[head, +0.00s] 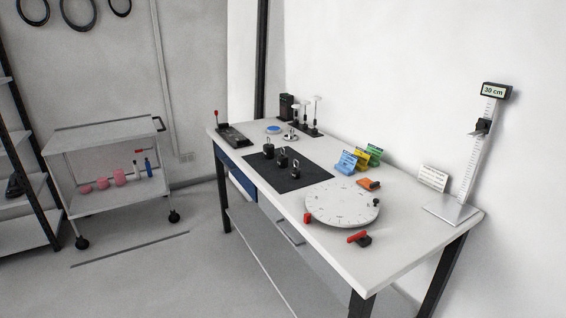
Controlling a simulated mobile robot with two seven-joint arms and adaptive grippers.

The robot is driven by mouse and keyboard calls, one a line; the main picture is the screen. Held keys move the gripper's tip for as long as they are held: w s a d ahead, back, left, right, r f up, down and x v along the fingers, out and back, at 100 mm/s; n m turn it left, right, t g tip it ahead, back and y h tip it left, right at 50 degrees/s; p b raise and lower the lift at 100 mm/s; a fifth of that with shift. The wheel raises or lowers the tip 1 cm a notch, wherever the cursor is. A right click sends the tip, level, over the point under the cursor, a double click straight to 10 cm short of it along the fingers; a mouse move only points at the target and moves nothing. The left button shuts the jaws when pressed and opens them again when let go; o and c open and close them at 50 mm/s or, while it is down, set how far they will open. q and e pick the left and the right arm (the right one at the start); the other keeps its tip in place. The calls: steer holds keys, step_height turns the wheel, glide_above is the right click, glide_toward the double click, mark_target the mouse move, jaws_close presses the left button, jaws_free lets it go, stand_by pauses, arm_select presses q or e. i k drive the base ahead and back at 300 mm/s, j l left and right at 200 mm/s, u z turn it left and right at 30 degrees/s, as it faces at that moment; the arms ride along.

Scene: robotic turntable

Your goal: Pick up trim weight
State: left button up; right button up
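I cannot tell for certain which object is the trim weight. In the head view, several small black weight-like pieces with loop tops (282,158) stand upright on a dark mat (312,176) on the white table. A small silver piece with a knob (290,135) stands behind the mat, beside a blue disc (274,129). A round white turntable (335,208) with dark marks lies nearer, with a red piece (307,218) and a small black piece (376,203) at its rim. Neither of my grippers is in view.
A height gauge (484,140) reading 30 cm stands at the table's right end. Coloured cards (360,158), an orange piece (368,184) and a red-handled clamp (359,238) surround the turntable. A white trolley (100,160) stands at left. The floor before the table is clear.

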mark_target(282, 160)
steer(key=i+z, duration=0.1)
steer(key=z, duration=0.25)
steer(key=j+z, duration=0.15)
steer(key=z, duration=0.2)
steer(key=i+j+z, duration=0.1)
steer(key=z, duration=0.25)
steer(key=i+j+z, duration=0.15)
steer(key=j+z, duration=0.15)
steer(key=j, duration=0.2)
steer(key=j+z, duration=0.25)
steer(key=j, duration=0.25)
steer(key=i+j+z, duration=0.1)
steer(key=j, duration=0.45)
steer(key=j+z, duration=0.15)
steer(key=j, duration=0.35)
steer(key=i, duration=0.05)
